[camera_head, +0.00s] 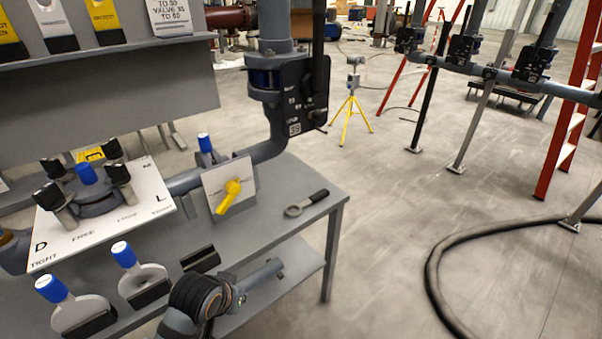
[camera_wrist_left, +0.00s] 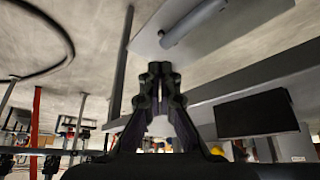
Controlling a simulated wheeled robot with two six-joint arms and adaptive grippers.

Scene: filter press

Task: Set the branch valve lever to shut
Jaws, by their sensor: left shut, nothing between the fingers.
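The yellow lever (camera_head: 229,197) sits on a tilted white plate (camera_head: 215,178) at the right end of the bench. Its handle points down and slightly left. The plate's small print is too small to read. In the left wrist view, my left gripper (camera_wrist_left: 160,69) is shut and empty, its fingertips together. That view looks inverted, with floor at the top, and I cannot surely identify the lever in it. The left fingers cannot be made out in the head view, so their distance from the lever is unclear. My right gripper is not in view.
A flanged cover (camera_head: 95,199) with several black knobs sits left of the lever. A vertical pipe and black device (camera_head: 295,100) stand behind it. A ring-ended tool (camera_head: 306,203) lies right of it. Blue-topped round paddles (camera_head: 140,280) stand along the front.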

